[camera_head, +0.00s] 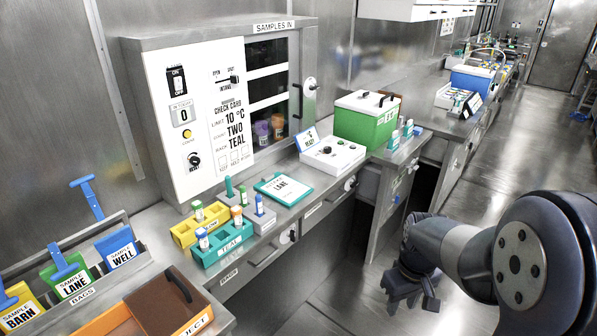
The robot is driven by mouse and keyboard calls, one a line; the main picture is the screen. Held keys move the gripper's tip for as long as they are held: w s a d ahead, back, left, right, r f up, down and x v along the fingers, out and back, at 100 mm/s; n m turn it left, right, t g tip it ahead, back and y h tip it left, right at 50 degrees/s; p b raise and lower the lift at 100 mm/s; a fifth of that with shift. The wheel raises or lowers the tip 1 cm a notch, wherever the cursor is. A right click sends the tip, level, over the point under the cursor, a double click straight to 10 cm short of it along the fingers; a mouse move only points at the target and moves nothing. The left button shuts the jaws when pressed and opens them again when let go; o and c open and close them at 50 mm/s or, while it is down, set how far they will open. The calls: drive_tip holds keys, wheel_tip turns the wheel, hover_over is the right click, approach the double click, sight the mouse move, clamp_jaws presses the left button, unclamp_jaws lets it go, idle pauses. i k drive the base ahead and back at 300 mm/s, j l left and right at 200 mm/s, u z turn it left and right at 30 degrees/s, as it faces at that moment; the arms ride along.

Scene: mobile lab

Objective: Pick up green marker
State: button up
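I cannot pick out a green marker for certain. Slim upright teal-green pieces (229,186) stand in a grey block behind the teal rack on the counter; they are too small to tell whether one is a marker. Another upright piece with a green cap (197,206) stands in the yellow rack (184,234). My gripper (418,292) hangs over the floor at the lower right, apart from the counter. Its fingers look spread, with nothing seen between them.
A green box (366,125) and a white panel box (331,158) stand farther right. Bags and an orange tray (113,321) fill the lower left. The aisle floor is clear.

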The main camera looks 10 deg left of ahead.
sight(241, 188)
drive_tip(key=i+l+u, duration=0.1)
drive_tip(key=i, duration=0.45)
drive_tip(key=i+l, duration=0.1)
drive_tip(key=i, duration=0.5)
drive_tip(key=i+j+u, duration=0.15)
drive_tip(key=u, duration=0.3)
drive_tip(key=i+u, duration=0.7)
drive_tip(key=u, duration=0.25)
drive_tip(key=i+l+u, duration=0.15)
drive_tip(key=u, duration=0.3)
drive_tip(key=i, duration=0.15)
